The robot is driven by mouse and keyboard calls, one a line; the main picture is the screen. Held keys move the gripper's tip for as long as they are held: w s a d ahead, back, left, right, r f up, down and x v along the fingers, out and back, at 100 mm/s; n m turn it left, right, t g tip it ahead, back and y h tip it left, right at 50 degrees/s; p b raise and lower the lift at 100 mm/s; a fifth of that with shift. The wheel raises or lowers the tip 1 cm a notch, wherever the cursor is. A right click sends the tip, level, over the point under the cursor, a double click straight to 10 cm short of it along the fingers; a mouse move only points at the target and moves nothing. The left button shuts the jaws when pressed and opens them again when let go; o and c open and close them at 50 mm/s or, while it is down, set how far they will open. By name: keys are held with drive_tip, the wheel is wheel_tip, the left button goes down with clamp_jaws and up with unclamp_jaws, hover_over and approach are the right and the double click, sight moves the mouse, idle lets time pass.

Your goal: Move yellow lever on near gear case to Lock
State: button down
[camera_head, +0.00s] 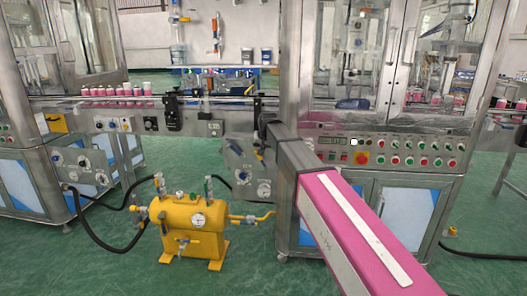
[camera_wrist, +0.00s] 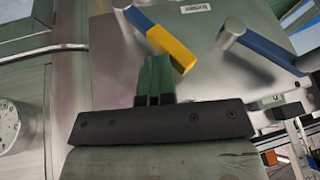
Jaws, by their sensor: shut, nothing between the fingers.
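In the wrist view, the yellow lever (camera_wrist: 172,48) runs diagonally down to the right across a grey metal face, which I take to be the near gear case (camera_wrist: 205,75). Its upper part is blue, with a metal hub at the top. My gripper (camera_wrist: 156,62) is shut and empty, with its dark green fingers close to the left of the yellow part. I cannot tell whether they touch. In the head view, a grey gear case (camera_head: 245,170) stands under the conveyor. My gripper (camera_head: 262,128) is beside its upper right, mostly hidden by my arm.
A blue-handled lever (camera_wrist: 262,48) sits right of the yellow one. A small label plate (camera_wrist: 196,8) above is unreadable. A yellow tank (camera_head: 190,228) with valves stands on the floor at front left. A button panel (camera_head: 395,150) lies to the right. Green floor is open at front left.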

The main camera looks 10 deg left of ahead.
drive_tip(key=shift+a, duration=0.1)
drive_tip(key=w+d+v, duration=0.1)
drive_tip(key=d+v, duration=0.1)
drive_tip(key=v, duration=1)
drive_tip(key=shift+s+r, duration=0.15)
drive_tip(key=shift+r, duration=0.05)
drive_tip(key=shift+d, duration=0.15)
idle(1.1)
